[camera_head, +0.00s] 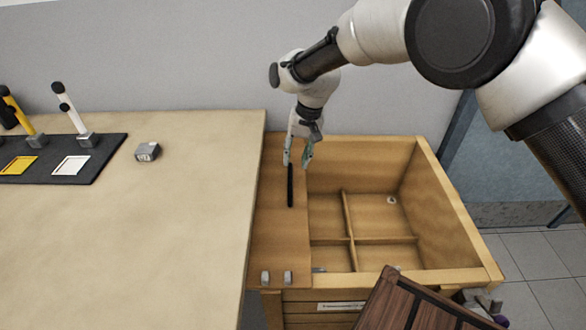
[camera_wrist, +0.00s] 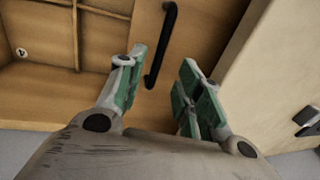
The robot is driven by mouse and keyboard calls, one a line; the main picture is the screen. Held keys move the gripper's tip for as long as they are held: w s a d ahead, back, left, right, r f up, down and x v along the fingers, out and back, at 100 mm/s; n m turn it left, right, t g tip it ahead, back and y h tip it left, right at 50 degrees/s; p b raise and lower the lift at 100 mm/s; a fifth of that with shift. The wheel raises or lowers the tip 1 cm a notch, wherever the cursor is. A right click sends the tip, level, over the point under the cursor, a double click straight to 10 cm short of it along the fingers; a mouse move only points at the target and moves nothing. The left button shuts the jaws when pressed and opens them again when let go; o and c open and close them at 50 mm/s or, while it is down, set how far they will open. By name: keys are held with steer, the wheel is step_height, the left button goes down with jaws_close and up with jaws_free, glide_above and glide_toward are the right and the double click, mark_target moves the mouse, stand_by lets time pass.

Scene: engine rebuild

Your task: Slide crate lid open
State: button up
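The wooden crate (camera_head: 474,274) stands to the right of the table, its right part open to view. The crate lid (camera_head: 277,243) covers the left part of it, and the lid also shows in the wrist view (camera_wrist: 203,24). A black bar handle (camera_head: 290,186) is fixed on the lid; in the wrist view the handle (camera_wrist: 160,45) lies beyond and between the fingers. My gripper (camera_head: 298,161) is open and empty near the far end of the handle. In the wrist view the gripper (camera_wrist: 162,75) has its fingers apart, and I cannot tell whether either touches the handle.
The table (camera_head: 190,225) borders the crate on the left. A small grey block (camera_head: 147,152) and a dark mat (camera_head: 103,160) with coloured squares and upright posts are on it. A dark brown wooden box (camera_head: 400,303) stands in front of the crate. Dividers (camera_head: 349,217) split the crate floor.

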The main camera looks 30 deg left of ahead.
steer(key=r, duration=0.4)
steer(key=shift+w+d+r, duration=0.2)
steer(key=shift+w+d, duration=0.05)
steer(key=shift+d, duration=0.1)
